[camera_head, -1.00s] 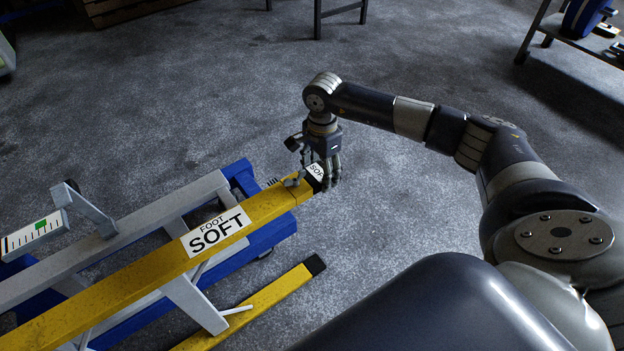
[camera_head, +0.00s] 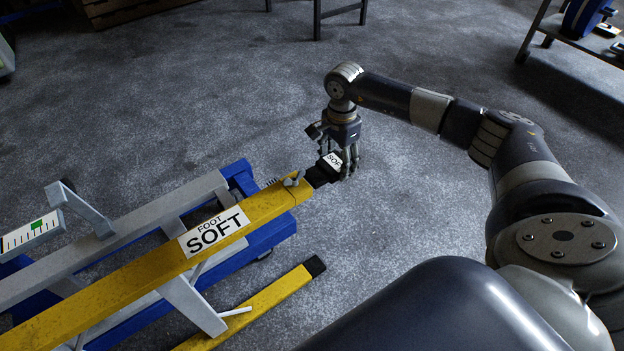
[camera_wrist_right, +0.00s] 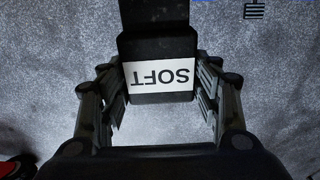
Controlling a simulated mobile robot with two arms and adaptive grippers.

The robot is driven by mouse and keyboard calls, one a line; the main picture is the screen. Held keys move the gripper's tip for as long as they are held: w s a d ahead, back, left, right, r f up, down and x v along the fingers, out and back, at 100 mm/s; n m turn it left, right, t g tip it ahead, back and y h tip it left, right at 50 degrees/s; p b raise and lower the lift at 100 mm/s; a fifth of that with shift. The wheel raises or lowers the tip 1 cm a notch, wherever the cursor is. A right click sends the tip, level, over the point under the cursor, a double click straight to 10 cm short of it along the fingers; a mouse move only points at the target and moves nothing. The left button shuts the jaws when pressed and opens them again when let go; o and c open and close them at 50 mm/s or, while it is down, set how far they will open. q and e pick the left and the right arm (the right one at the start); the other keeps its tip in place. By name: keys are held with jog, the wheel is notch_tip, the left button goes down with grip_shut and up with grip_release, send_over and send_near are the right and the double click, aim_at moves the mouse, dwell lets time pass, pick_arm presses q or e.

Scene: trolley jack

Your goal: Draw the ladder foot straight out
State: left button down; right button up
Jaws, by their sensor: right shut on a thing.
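The ladder foot (camera_head: 329,168) is a black block with a white SOFT label, at the far right end of the yellow ladder rail (camera_head: 135,269). A black part of it shows between the rail end and my right gripper (camera_head: 341,172). My right gripper is shut on the foot from above, with fingers on either side. In the right wrist view the foot (camera_wrist_right: 160,78) lies between the fingers, its label upside down. A larger label on the rail reads FOOT SOFT. My left gripper is not in view.
A grey wing-shaped knob (camera_head: 294,179) sits on top of the rail near its end. A blue and grey trolley jack frame (camera_head: 262,240) lies under the rail. A second yellow rail (camera_head: 262,302) with a black end is in front.

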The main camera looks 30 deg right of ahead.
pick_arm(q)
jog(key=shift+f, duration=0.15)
pick_arm(e)
jog(key=shift+d, duration=0.35)
jog(key=shift+r, duration=0.1)
jog(key=shift+w+d+r, duration=0.15)
jog(key=shift+d+r, duration=0.5)
jog(key=shift+d, duration=0.35)
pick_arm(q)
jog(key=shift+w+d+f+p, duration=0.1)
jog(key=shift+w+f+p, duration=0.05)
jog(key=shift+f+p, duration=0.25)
pick_arm(e)
jog(key=shift+d+r, duration=0.3)
jog(key=shift+d, duration=0.15)
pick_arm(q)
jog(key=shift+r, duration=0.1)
